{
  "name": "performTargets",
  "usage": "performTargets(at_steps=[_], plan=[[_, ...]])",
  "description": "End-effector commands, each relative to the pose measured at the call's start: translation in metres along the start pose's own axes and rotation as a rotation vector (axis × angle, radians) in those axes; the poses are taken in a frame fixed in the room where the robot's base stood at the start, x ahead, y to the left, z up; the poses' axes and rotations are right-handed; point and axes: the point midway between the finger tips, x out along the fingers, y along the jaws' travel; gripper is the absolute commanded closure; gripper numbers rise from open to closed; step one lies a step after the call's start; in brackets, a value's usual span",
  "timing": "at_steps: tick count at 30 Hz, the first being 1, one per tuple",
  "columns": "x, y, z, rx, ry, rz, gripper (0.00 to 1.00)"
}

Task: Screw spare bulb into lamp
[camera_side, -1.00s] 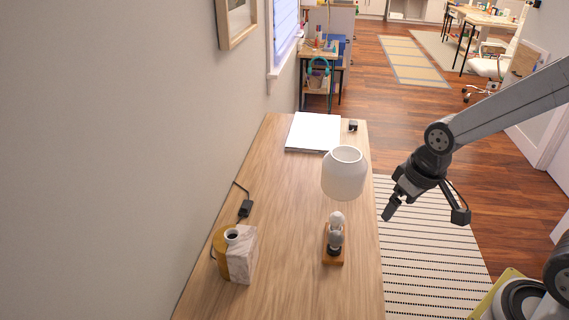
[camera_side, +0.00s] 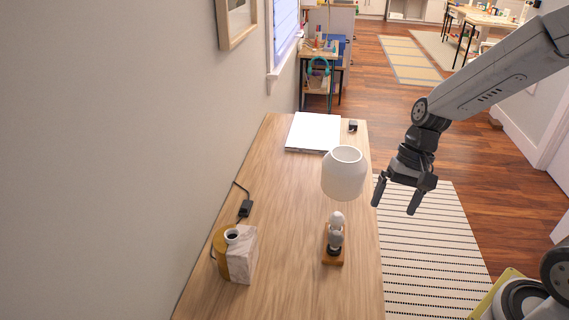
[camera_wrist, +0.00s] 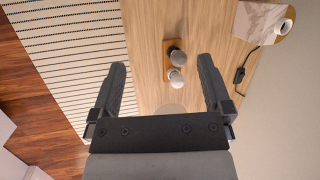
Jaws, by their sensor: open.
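A white lampshade (camera_side: 344,178) is just behind the bulbs. My gripper (camera_side: 394,208) is open and empty, in the air right of the lampshade, fingers pointing down.
A dark inline switch (camera_side: 245,208) on a cable lies behind the lamp base. White sheets (camera_side: 314,131) and a small black object (camera_side: 352,125) lie at the desk's far end. The wall bounds the desk on the left. The desk (camera_side: 285,215) is clear between base and bulbs.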

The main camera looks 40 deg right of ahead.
Motion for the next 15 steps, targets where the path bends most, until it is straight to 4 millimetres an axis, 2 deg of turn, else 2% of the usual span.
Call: performTargets(at_steps=[3, 8, 15], plan=[[0.002, -0.007, -0.012, 0.209, -0.129, -0.103, 0.00], [-0.002, -0.020, -0.032, 0.460, -0.304, -0.262, 0.00], [-0.020, -0.032, -0.080, 0.777, -0.564, -0.546, 0.00]])
